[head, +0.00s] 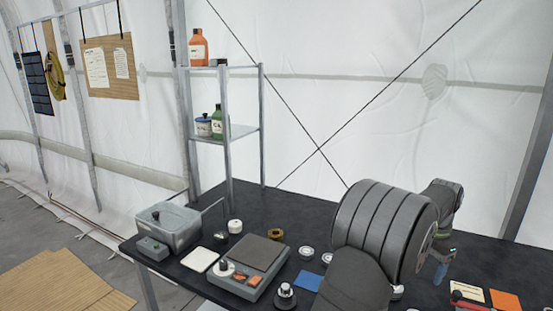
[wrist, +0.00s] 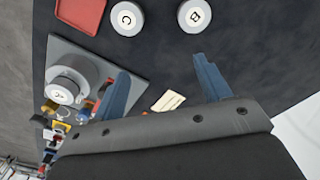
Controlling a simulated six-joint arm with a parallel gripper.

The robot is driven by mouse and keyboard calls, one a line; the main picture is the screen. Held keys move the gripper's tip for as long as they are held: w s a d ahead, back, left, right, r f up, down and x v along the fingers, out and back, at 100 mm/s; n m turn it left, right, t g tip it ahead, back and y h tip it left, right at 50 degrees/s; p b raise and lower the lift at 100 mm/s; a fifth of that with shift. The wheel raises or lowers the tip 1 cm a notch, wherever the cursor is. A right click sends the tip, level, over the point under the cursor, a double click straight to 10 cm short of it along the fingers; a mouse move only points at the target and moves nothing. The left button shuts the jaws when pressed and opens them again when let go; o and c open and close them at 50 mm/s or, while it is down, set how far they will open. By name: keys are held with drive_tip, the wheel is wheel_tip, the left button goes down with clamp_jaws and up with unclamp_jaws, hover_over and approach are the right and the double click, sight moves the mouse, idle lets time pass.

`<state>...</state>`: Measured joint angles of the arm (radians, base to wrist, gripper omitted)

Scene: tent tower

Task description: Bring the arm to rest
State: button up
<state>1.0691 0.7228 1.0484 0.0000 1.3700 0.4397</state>
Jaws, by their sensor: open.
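My gripper (wrist: 163,72) shows in the wrist view with its two blue fingers spread wide and nothing between them. In the head view only a blue finger of the gripper (head: 439,272) shows at the right, beside my large dark arm links. It is over the right part of the black table (head: 270,204). My arm hides much of the table there. In the wrist view, round lids marked C (wrist: 127,18) and B (wrist: 195,15) lie beyond the fingertips, apart from them.
A grey scale (head: 247,266), a metal bath (head: 169,229) and a white pad (head: 199,259) are on the table's left. A metal shelf (head: 240,131) with bottles stands behind. Cards and an orange sheet (head: 505,300) lie at lower right. A red tray (wrist: 80,14) shows in the wrist view.

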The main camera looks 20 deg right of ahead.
drive_tip(key=d, duration=0.1)
drive_tip(key=d+f+m, duration=0.1)
drive_tip(key=f+m, duration=0.1)
drive_tip(key=shift+w+d+f, duration=0.1)
drive_tip(key=shift+w+d, duration=0.15)
drive_tip(key=shift+d, duration=0.15)
drive_tip(key=o, duration=0.7)
drive_tip(key=shift+c, duration=0.2)
drive_tip(key=shift+a, duration=0.15)
